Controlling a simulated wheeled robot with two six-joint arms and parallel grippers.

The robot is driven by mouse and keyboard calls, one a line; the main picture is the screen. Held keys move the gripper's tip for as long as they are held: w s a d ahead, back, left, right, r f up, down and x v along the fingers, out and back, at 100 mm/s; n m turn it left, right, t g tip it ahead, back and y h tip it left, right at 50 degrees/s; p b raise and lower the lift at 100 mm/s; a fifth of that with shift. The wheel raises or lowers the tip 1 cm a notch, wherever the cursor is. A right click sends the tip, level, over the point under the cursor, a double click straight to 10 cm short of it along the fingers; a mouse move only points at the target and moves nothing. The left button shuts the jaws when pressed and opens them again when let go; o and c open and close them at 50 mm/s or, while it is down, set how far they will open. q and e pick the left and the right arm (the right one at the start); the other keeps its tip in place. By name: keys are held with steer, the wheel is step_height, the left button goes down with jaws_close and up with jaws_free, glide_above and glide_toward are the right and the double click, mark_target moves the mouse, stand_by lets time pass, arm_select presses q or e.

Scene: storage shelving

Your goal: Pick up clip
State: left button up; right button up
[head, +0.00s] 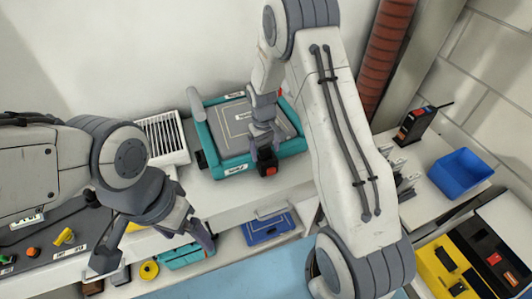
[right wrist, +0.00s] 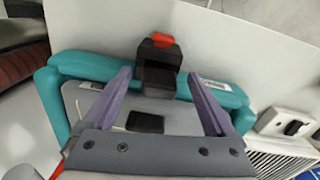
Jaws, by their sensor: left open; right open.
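A small black block with a red part, which looks like the clip (head: 268,162), is at the front rim of the teal tray (head: 237,168). In the right wrist view the clip (right wrist: 158,64) shows just beyond and between the fingertips. My right gripper (head: 265,140) is above the tray's front, open, with its fingers (right wrist: 160,76) on either side of the clip's line and no visible contact. My left gripper (head: 152,254) is open and empty at the lower left, over the lower shelf area.
A white grille box (head: 163,138) stands left of the tray. A blue bin (head: 461,172) and a black-and-orange device (head: 414,126) are at the right. A blue case (head: 269,228) and a yellow tape roll (head: 149,270) lie lower down. My right arm covers the centre right.

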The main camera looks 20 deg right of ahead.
steer(key=shift+c, duration=0.3)
steer(key=c, duration=1.4)
steer(key=shift+o, duration=0.2)
steer(key=shift+r, duration=0.1)
